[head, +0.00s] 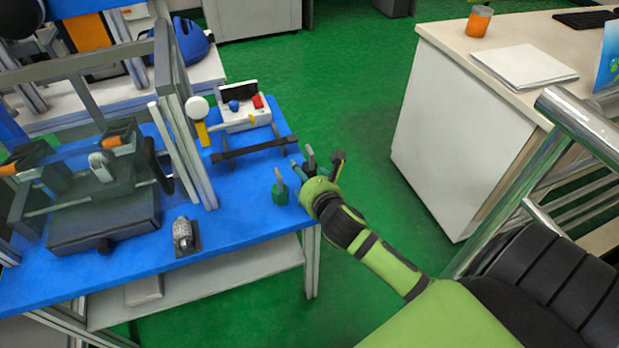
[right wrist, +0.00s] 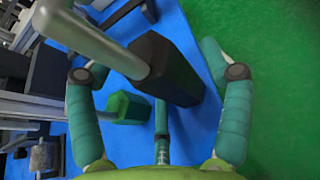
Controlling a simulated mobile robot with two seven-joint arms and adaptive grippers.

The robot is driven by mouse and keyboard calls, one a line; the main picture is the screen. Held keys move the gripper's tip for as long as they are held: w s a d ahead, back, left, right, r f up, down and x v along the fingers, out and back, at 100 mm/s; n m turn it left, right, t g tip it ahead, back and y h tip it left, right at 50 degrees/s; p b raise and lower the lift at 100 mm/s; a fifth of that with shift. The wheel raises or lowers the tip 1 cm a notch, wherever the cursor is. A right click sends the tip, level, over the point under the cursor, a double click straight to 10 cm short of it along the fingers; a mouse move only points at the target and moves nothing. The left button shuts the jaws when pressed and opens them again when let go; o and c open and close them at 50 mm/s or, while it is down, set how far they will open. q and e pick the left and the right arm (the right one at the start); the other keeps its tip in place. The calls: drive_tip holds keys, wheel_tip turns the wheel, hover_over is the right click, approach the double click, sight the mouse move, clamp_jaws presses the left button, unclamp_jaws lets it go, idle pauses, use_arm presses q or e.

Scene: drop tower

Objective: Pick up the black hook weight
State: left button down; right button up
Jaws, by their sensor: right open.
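The black hook weight (right wrist: 168,70) is a dark six-sided block with a thick grey hook in the right wrist view. It lies between the spread teal fingers of my right gripper (right wrist: 161,73), which is open; I cannot tell if any finger touches it. In the head view my right gripper (head: 318,164) is at the right edge of the blue table, and its fingers largely hide the weight. A green hook weight (head: 280,194) stands just left of the gripper; it also shows in the right wrist view (right wrist: 127,107). My left gripper is not in view.
The blue table (head: 236,230) also bears a silver knurled piece (head: 183,234), a grey frame with clamps (head: 110,210) and a white box with coloured knobs (head: 245,110). A white cabinet (head: 470,130) stands to the right. Green floor lies between.

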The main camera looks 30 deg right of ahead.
clamp_jaws()
drive_tip(key=shift+w+r, duration=0.15)
drive_tip(key=shift+r, duration=0.05)
